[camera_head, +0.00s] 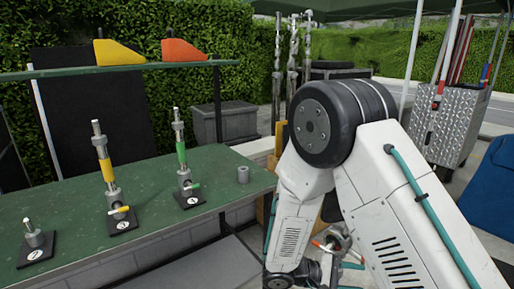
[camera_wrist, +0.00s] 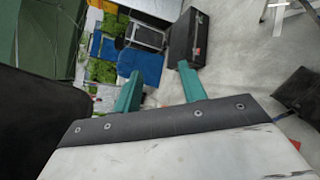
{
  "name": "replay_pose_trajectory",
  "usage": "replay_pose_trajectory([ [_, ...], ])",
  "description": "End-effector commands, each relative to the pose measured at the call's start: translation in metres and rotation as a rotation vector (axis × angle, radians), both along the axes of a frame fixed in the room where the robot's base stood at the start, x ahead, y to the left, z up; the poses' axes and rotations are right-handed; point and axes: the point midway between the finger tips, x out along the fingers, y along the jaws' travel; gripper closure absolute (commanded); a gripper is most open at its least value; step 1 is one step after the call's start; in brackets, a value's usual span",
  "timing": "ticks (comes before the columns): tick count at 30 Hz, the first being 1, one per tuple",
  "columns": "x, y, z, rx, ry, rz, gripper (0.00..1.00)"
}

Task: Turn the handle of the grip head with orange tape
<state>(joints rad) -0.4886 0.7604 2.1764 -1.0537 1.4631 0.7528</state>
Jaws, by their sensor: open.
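My gripper (camera_wrist: 160,70) shows in the wrist view as two teal fingers, spread apart with nothing between them. In the head view my white arm covers the right middle and hides much behind it. A metal piece with an orange-red handle (camera_head: 319,245) shows partly beside my lower arm; I cannot tell whether it is the grip head with orange tape. No orange tape is clear in either view.
A shelf holds a yellow wedge (camera_head: 118,52) and an orange wedge (camera_head: 184,50). The wrist view shows a black case (camera_wrist: 187,40) and grey floor.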

Motion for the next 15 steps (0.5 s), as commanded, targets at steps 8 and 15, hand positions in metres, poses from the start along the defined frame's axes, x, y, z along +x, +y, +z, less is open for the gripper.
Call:
replay_pose_trajectory([
  [8,-0.061,-0.016,0.073,0.308,0.100,-0.277,0.59],
  [15,-0.108,-0.014,0.120,0.614,0.095,-0.412,0.59],
])
